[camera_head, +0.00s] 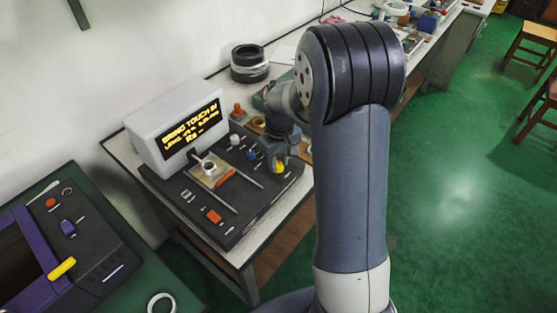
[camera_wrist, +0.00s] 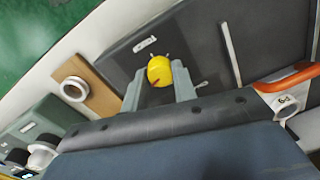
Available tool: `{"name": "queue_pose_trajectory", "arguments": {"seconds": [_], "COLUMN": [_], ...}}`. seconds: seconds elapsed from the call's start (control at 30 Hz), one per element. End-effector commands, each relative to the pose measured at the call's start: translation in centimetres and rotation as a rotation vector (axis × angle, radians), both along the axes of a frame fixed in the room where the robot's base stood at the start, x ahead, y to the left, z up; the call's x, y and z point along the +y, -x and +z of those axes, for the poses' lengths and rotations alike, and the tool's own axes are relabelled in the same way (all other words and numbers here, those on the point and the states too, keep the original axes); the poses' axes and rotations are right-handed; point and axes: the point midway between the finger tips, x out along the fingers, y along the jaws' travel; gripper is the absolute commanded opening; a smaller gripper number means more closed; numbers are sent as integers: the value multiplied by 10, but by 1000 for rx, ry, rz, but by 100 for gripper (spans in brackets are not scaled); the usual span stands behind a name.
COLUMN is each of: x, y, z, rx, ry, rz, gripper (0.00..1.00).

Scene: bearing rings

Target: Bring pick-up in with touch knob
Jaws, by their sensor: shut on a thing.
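A yellow knob (camera_head: 280,166) stands at the right end of the dark instrument panel (camera_head: 240,215). In the wrist view, the yellow knob (camera_wrist: 159,68) with a red mark sits between the two grey fingers of my gripper (camera_wrist: 159,76), which is shut on it. Its label is too small to read. A blue knob (camera_head: 252,154) is to its left. A ring (camera_head: 209,168) sits on a light plate mid-panel, by an orange-red bar (camera_head: 225,180); I cannot tell which part is the pick-up. The grey display box (camera_head: 150,118) shows yellow text starting "BRING TOUCH IN".
An orange-red button (camera_head: 213,216) is at the panel's front. In the wrist view, a white ring (camera_wrist: 75,90) lies on a brown board beside the panel. A black-and-white stack of rings (camera_head: 249,64) stands behind. Another purple-framed device (camera_head: 50,250) is at left.

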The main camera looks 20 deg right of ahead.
Motion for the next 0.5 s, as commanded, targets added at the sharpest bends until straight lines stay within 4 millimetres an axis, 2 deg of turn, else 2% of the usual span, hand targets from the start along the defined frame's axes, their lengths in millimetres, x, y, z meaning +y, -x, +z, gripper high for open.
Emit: {"name": "queue_pose_trajectory", "arguments": {"seconds": [0.27, 0.5], "x": [0, 0], "y": [0, 0], "z": [0, 0], "rx": [0, 0], "ry": [0, -1], "rz": [-42, -184], "gripper": [4, 4]}}
